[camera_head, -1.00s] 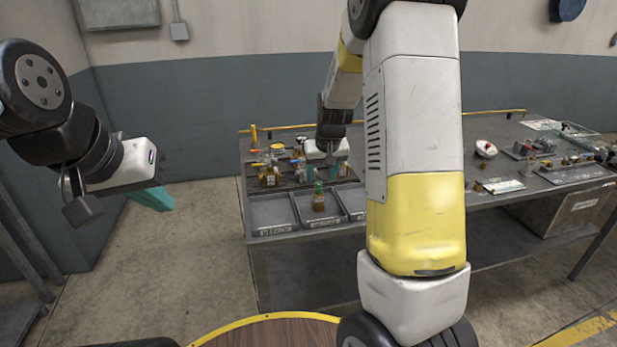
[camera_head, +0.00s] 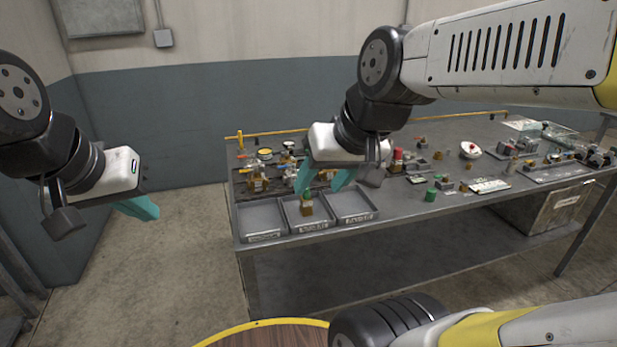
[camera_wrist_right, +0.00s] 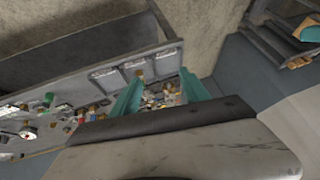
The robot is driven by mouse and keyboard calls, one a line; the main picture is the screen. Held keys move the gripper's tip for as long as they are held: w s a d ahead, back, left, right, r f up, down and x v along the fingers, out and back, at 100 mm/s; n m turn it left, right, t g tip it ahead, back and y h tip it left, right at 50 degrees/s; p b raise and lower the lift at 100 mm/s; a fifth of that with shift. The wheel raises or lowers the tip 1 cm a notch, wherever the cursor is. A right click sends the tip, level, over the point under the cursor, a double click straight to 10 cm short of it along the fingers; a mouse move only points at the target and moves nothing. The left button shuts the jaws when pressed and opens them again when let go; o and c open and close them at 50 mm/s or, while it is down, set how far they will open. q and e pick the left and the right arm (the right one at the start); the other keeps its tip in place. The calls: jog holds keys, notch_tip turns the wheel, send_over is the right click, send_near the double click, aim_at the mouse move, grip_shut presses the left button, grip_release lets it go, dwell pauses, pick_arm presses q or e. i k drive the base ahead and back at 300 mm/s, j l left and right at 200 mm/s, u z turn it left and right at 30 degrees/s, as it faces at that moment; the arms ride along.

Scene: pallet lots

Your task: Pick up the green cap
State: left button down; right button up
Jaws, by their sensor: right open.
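A green cap (camera_head: 431,195) sits on the table to the right of the trays; a green piece (camera_wrist_right: 48,99) at the left in the right wrist view looks like the same cap. My right gripper (camera_head: 317,190) is open and empty, to the left of the cap and above the trays. Its two teal fingers also show spread apart in the right wrist view (camera_wrist_right: 160,76).
Three grey trays (camera_head: 263,236) line the table's front left edge. A red-topped item (camera_head: 398,160), a white dish (camera_head: 470,150) and small parts lie further right. The table (camera_head: 400,212) is bare along its front right of the trays.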

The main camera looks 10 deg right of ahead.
aim_at(430, 197)
jog(key=z, duration=1.5)
